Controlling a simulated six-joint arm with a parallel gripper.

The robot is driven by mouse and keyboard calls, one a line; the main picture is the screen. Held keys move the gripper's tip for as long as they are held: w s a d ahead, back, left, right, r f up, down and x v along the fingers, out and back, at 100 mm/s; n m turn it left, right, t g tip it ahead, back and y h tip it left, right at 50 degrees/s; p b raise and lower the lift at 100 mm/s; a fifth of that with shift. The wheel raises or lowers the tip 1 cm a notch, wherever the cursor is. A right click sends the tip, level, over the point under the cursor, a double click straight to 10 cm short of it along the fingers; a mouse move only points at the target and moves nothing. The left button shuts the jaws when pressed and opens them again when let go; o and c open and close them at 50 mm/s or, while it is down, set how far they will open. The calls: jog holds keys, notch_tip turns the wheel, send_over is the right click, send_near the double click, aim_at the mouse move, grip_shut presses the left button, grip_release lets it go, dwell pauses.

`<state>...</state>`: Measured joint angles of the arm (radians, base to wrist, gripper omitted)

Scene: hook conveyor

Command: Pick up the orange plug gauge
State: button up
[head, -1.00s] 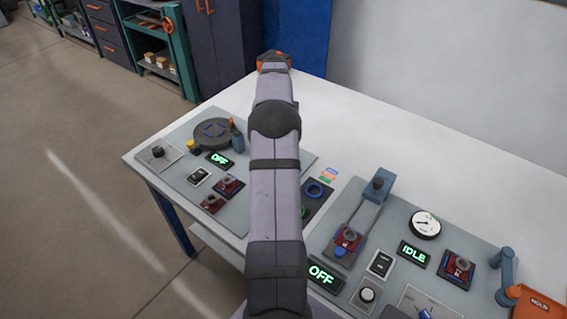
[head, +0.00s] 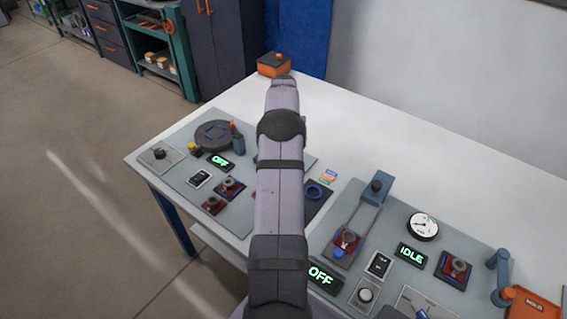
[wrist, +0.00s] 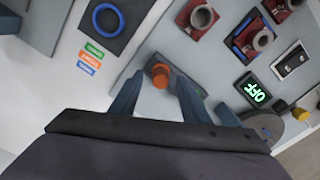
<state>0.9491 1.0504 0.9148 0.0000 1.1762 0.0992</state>
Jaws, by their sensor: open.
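An orange cylindrical piece, the plug gauge (wrist: 160,75), shows in the wrist view between my fingertips, near a dark strip on the grey panel. My gripper (wrist: 157,98) is open, with one finger on either side of it in the picture. No contact can be made out, and the height of the fingertips above it cannot be told. In the head view my arm hides the gripper and probably the gauge.
A turntable (head: 213,133) and a blue post (head: 237,143) with an orange top stand nearby. Red fixtures with metal cups (wrist: 203,17) and an OFF display (wrist: 254,93) surround the spot. A blue ring (wrist: 106,18) lies on a dark pad. The table's back is mostly clear.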

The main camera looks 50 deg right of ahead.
jog(key=shift+f+p, duration=0.45)
jog(key=shift+f, duration=1.1)
grip_shut()
jog(key=shift+w, duration=0.1)
jog(key=shift+r, duration=0.2)
